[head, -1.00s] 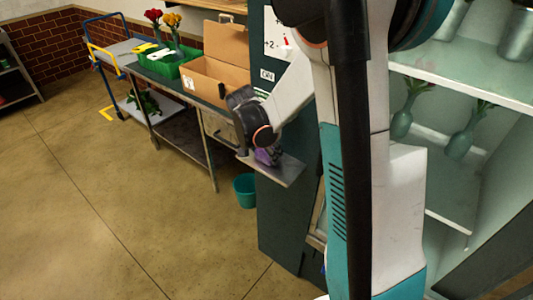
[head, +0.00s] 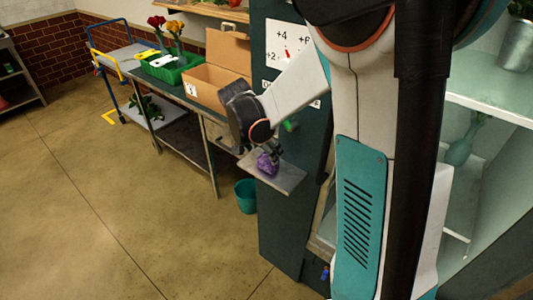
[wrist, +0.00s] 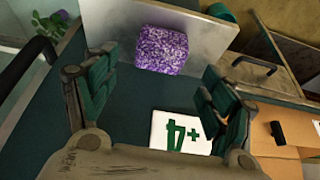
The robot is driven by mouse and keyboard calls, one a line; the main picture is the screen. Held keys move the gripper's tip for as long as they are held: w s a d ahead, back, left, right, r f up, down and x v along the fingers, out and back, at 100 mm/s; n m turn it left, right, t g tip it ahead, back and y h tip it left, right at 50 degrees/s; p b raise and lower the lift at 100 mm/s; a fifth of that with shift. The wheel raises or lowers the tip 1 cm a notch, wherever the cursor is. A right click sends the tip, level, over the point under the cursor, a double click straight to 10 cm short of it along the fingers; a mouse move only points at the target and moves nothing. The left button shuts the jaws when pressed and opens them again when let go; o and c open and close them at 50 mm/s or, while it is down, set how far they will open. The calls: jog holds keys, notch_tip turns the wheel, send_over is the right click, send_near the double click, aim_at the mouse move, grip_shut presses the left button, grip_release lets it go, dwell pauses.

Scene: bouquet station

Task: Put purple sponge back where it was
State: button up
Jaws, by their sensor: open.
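The purple speckled sponge (head: 267,163) rests on a small grey shelf (head: 289,178) that sticks out from the side of a dark green cabinet. In the wrist view the sponge (wrist: 161,50) sits on the pale shelf plate (wrist: 208,40), ahead of the fingertips. My gripper (head: 269,147) is beside the sponge in the head view, partly overlapping its outline. In the wrist view my gripper (wrist: 158,82) is open, with its green-padded fingers spread wide and nothing between them. Whether a finger touches the sponge cannot be told.
The dark green cabinet (head: 278,222) carries a white number sign (head: 287,45). A teal bucket (head: 246,196) stands on the floor below the shelf. A workbench with a cardboard box (head: 218,78) and a green crate (head: 171,67) is behind. The floor at left is clear.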

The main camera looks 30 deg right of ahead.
jog(key=s+a+r+n+t+y+p, duration=0.1)
jog(key=s+a+r+n+t+y, duration=0.15)
jog(key=s+a+r+n, duration=0.75)
jog(key=s+a+r+n+t+y, duration=0.2)
jog(key=s+a+r+n+t, duration=0.1)
jog(key=s, duration=0.6)
jog(key=shift+s+a+r+n, duration=0.3)
jog(key=shift+s+a+n, duration=0.1)
jog(key=shift+a+n, duration=0.15)
dwell(0.6)
